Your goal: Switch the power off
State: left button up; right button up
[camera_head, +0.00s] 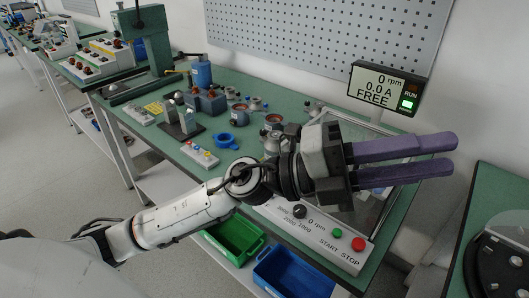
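The display (378,83) stands on a post at the back right of the bench and reads "0 rpm", "0.0 A" and "FREE". Its small green lamp (407,104) is lit; the lamp by "RUN" is dark. The control panel (318,240) at the bench's front edge has a black knob (299,211), a green START button (337,233) and a red STOP button (358,244). I cannot make out a power switch. My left gripper (452,155) has purple fingers, apart and empty, pointing right above the bench. It hides part of the test rig. My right gripper is out of view.
Green bench (267,92) holds a blue ring (226,141), a small button box (199,154) and several motor parts. A green bin (235,238) and a blue bin (292,274) sit below its front edge. Pegboard (330,40) stands behind; another table (500,205) is at right.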

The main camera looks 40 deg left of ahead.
pick_arm(q)
jog(key=a+f+m+g+y, duration=0.4)
jog(key=f+m+g+y, duration=0.35)
jog(key=f, duration=0.55)
jog(key=w+a+f+n+t+y, duration=0.15)
jog(key=a+y, duration=0.45)
jog(key=a, duration=0.6)
jog(key=w+a+f+n+y, duration=0.1)
jog(key=w+a+f+y, duration=0.15)
jog(key=a+y, duration=0.65)
jog(key=a+f+h+b, duration=0.1)
jog(key=w+f+h+b, duration=0.1)
jog(key=f, duration=0.1)
jog(key=w+a+f+h+b, duration=0.1)
jog(key=shift+w+a+f+b, duration=0.2)
jog(key=shift+a+b, duration=0.1)
jog(key=shift+r, duration=0.1)
